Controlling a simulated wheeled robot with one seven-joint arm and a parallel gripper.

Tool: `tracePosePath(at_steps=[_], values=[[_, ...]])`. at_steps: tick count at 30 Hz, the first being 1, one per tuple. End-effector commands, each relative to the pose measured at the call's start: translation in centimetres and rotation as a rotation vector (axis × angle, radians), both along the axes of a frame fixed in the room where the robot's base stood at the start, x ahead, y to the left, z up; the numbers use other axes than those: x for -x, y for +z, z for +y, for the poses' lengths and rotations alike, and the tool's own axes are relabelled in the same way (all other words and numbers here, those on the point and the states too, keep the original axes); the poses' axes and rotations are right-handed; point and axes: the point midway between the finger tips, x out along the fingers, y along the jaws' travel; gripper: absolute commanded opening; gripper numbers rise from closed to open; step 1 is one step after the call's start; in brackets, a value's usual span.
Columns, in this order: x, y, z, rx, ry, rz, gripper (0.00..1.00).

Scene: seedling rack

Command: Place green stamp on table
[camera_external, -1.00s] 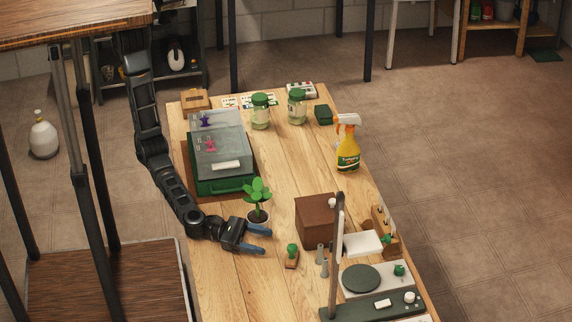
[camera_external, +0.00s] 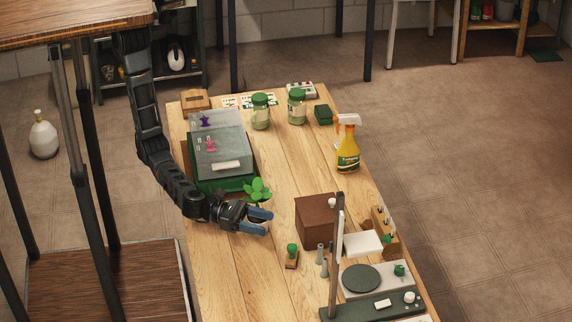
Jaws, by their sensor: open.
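The green stamp (camera_external: 292,254), with a round green knob on a brown base, stands upright on the wooden table (camera_external: 229,276). My gripper (camera_external: 270,222) is open and empty above the table, up and to the left of the stamp in the picture. Its two blue fingers are spread apart and do not touch the stamp. The gripper partly hides the potted plant (camera_external: 257,189); its pot is out of sight.
A brown box (camera_external: 315,220) stands right of my gripper. Small grey cylinders (camera_external: 321,254) stand close to the stamp's right. A green tray with a clear cover (camera_external: 222,144) and a spray bottle (camera_external: 348,150) are farther back. The table left of the stamp is clear.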

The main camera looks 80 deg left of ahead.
Motion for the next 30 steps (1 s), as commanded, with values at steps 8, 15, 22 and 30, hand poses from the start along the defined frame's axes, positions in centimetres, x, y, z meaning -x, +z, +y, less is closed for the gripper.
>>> tracePosePath(at_steps=[8, 15, 22, 30], values=[[-0.5, 0.1, 0.0, 0.317, 0.026, 0.228, 0.6], [-1.2, 0.0, 0.0, 0.805, 0.085, 0.571, 0.6], [-1.7, 0.0, -0.2, 1.336, 0.176, 0.925, 0.6], [-2.0, -0.1, -0.4, 1.967, 0.326, 1.307, 0.6]])
